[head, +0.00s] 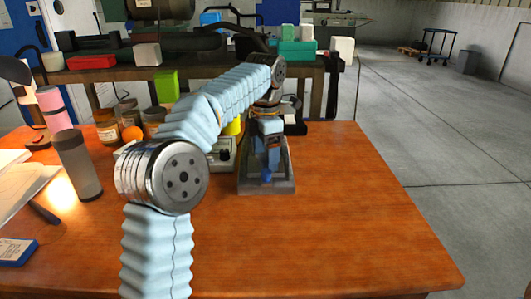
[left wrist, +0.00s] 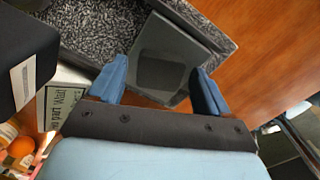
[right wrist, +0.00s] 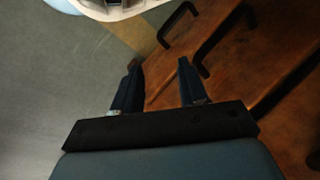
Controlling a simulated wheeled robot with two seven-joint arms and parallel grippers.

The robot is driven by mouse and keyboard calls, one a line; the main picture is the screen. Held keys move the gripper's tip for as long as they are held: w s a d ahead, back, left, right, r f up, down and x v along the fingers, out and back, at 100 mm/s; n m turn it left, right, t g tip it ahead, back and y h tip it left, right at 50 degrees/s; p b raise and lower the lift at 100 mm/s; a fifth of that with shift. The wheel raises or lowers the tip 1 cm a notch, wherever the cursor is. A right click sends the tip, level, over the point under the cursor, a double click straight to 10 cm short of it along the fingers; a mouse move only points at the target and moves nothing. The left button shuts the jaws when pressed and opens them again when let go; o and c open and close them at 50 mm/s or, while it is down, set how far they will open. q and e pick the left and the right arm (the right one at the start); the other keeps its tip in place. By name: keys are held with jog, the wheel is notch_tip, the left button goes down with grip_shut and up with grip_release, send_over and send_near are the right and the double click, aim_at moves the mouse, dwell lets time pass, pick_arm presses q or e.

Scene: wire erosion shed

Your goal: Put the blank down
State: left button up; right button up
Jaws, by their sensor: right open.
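The blank, a dark grey block, shows in the left wrist view (left wrist: 160,62) between the two blue fingers of my left gripper (left wrist: 160,68). A finger lies against each side of it, and the gripper looks shut on it. Under it is a dark tray (left wrist: 222,32) with a speckled grey floor. I cannot tell whether the blank touches that floor. In the head view my left gripper (head: 267,155) points down over the grey tray (head: 267,188), and its fingers largely hide the blank. My right gripper (right wrist: 158,65) is open and empty, beside the table and above the floor.
The wooden table (head: 340,235) is clear at the right and front. Left of the tray stand a grey device (head: 223,152), several jars (head: 107,127), an orange ball (head: 132,134) and a dark cylinder (head: 77,165). A cluttered bench (head: 310,75) stands behind.

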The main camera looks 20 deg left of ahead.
aim_at(265, 156)
pick_arm(q)
notch_tip(265, 156, up, 6)
jog(key=shift+f, duration=0.25)
jog(key=shift+w+a+r, duration=0.1)
jog(key=shift+a+r, duration=0.05)
jog(key=shift+r, duration=1)
